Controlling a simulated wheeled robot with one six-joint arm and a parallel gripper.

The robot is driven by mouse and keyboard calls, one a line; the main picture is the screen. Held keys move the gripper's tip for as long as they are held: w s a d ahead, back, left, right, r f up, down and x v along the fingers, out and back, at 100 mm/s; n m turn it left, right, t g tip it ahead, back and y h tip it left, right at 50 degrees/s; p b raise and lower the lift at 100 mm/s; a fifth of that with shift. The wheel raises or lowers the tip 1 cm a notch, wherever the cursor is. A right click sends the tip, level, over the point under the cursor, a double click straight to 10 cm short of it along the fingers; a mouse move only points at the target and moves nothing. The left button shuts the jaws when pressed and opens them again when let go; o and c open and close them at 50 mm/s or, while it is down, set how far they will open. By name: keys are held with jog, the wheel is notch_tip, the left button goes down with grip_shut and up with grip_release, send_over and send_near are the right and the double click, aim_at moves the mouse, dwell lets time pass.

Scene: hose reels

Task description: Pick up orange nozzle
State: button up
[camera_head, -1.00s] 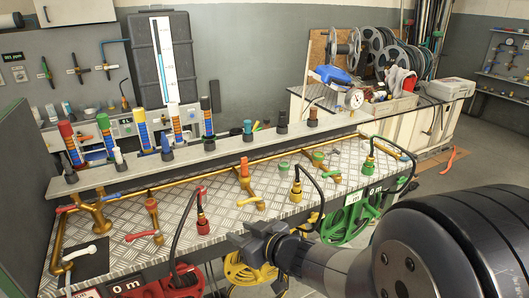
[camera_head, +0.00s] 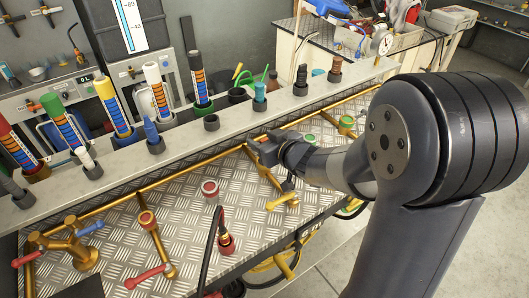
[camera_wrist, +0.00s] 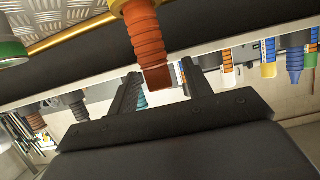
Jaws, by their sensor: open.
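The orange ribbed nozzle (camera_wrist: 147,38) shows close up in the wrist view, with a yellowish collar at the picture's top edge. Its darker red-brown end lies between the fingertips of my gripper (camera_wrist: 159,70). The fingers are apart, with a visible gap on the left; I see no clear grip. In the head view, my gripper (camera_head: 263,150) is over the bench beside the gold pipe. It hides its fingers and the orange nozzle there.
A grey rack (camera_head: 212,123) behind holds coloured tubes, a blue nozzle (camera_head: 151,131), a teal nozzle (camera_head: 260,90) and a brown nozzle (camera_head: 336,66). Brass valves stand on the checker-plate bench (camera_head: 190,190). A red-collared hose (camera_head: 225,243) rises nearby. A green-rimmed fitting (camera_wrist: 12,50) is close.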

jog(key=shift+w+a+f, duration=0.25)
jog(key=shift+w+a, duration=0.15)
jog(key=shift+w, duration=0.15)
grip_shut()
